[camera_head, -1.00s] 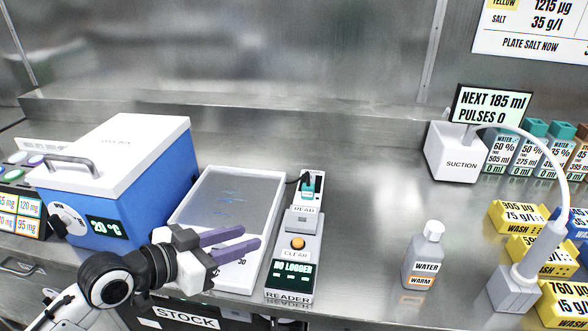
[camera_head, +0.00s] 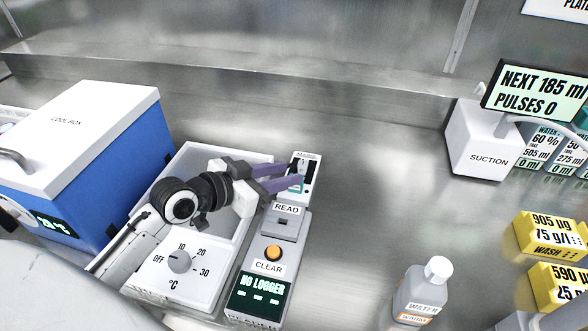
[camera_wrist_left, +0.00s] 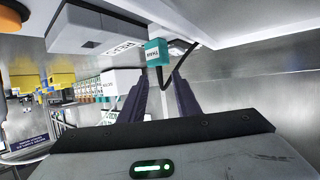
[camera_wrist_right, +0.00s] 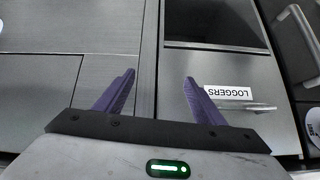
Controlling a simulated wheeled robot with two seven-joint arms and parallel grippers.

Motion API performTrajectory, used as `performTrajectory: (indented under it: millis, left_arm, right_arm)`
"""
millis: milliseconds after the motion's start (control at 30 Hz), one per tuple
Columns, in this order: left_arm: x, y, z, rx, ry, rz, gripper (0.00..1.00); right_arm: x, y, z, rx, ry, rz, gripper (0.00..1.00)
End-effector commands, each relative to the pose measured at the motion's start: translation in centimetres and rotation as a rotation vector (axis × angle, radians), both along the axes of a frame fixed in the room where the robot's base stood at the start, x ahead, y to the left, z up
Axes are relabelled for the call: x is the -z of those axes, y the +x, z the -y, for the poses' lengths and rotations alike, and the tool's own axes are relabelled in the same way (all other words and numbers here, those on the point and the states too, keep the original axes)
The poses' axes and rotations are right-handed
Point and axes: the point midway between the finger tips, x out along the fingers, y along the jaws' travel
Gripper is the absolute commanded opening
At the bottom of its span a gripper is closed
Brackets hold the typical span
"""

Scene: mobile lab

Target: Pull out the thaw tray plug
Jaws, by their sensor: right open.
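The teal plug (camera_head: 295,184) sits in the white socket strip (camera_head: 310,178) at the back of the reader. In the left wrist view the teal plug (camera_wrist_left: 157,52), with a dark cord, is just beyond the fingertips. My left gripper (camera_head: 294,175) reaches over the thaw tray to the plug. In the left wrist view its purple fingers (camera_wrist_left: 160,90) are apart, with no visible grip on the plug. The white thaw tray (camera_head: 205,265) has a temperature dial (camera_head: 179,262) at its front. My right gripper (camera_wrist_right: 160,80) is open and empty above cabinet fronts.
The reader (camera_head: 262,285) stands right of the tray and shows "NO LOGGER". A blue cool box (camera_head: 110,180) is at left. A water bottle (camera_head: 422,290), suction unit (camera_head: 478,145) and yellow wash blocks (camera_head: 550,235) are at right. The bench between reader and suction unit is clear.

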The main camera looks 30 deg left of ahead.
Motion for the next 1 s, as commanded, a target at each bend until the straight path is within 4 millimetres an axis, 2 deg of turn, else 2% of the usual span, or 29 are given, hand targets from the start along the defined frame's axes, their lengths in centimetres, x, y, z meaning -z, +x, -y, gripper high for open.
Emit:
performTrajectory:
  millis: [100,300,633,667,800,833,1000]
  left_arm:
    - [0.6,1.7,0.7,0.001,-0.003,0.001,0.3]
    - [1.4,3.3,1.2,0.0,0.001,0.0,0.3]
    - [1.6,3.5,1.3,0.001,0.001,-0.001,0.3]
    - [1.6,3.5,1.3,0.001,0.001,-0.001,0.26]
    - [1.6,3.5,1.2,0.001,0.002,0.0,0.03]
    - [1.6,3.5,1.2,0.001,0.002,0.0,0.0]
    - [1.7,3.5,1.2,0.0,0.003,-0.003,0.0]
  right_arm:
    - [-0.1,0.1,0.0,0.0,0.0,0.002,0.63]
    - [-0.3,0.5,0.0,-0.001,0.001,0.011,0.63]
    - [-0.5,0.9,-0.1,-0.001,0.002,0.019,0.63]
    - [-0.5,0.9,-0.1,-0.001,0.002,0.019,0.63]
    - [-0.5,0.8,-0.1,-0.001,0.002,0.019,0.63]
    - [-0.5,0.8,-0.1,-0.001,0.002,0.019,0.63]
    - [-0.5,0.7,0.0,0.0,0.002,0.016,0.63]
